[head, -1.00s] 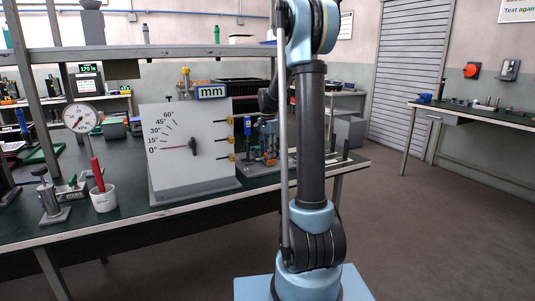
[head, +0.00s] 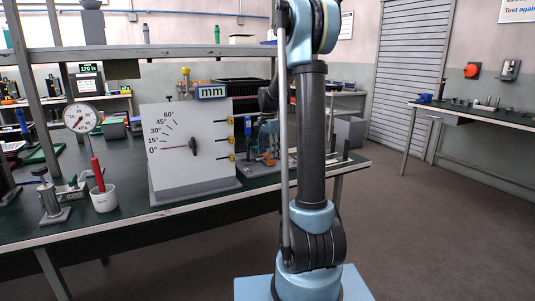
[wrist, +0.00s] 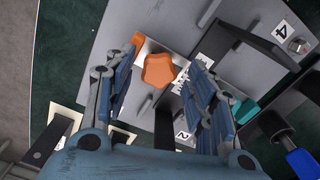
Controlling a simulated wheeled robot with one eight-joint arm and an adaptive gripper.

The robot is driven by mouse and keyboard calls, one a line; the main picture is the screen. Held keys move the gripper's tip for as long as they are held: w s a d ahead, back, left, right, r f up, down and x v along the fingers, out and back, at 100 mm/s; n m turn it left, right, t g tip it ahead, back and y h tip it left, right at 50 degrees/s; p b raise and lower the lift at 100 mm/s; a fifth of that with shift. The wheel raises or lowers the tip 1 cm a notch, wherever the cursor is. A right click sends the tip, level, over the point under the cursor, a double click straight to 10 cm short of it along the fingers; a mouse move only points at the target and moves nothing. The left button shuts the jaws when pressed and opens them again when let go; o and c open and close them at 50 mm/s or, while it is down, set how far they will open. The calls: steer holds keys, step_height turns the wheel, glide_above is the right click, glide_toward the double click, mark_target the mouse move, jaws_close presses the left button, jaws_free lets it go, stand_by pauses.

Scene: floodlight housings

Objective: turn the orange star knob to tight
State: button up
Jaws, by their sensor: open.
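The orange star knob (wrist: 159,71) shows in the upper middle of the wrist view, on a grey fixture plate (wrist: 185,20). My gripper (wrist: 163,75) is open, with one blue-padded finger on each side of the knob in the picture. A gap shows between the knob and each finger; I cannot tell how far the fingertips are from it in depth. In the head view my arm hides most of the fixture area, and I cannot make out the knob there.
A second orange part (wrist: 137,41) lies beside the left finger. A black bar (wrist: 262,42) and a blue-and-black part (wrist: 300,160) are at the right. In the head view, a white dial panel (head: 190,150) stands left of my arm on the green bench (head: 130,205).

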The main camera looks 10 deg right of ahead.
step_height(320, 180, up, 12)
steer(key=shift+f, duration=0.25)
steer(key=shift+s, duration=0.1)
stand_by(0.4)
steer(key=s+d+f+n+t, duration=0.1)
steer(key=s+f+n, duration=0.2)
steer(key=s, duration=0.8)
steer(key=s+f+n, duration=0.2)
steer(key=s+f, duration=0.1)
steer(key=s, duration=0.7)
steer(key=s+d+f+n+t, duration=0.1)
steer(key=s+f+n, duration=0.25)
steer(key=s, duration=0.75)
steer(key=s+f+n, duration=0.2)
steer(key=s+f, duration=0.6)
steer(key=f, duration=0.2)
steer(key=shift+s+n, duration=0.35)
steer(key=shift+s, duration=0.05)
steer(key=shift+w+f, duration=0.15)
steer(key=shift+w, duration=0.25)
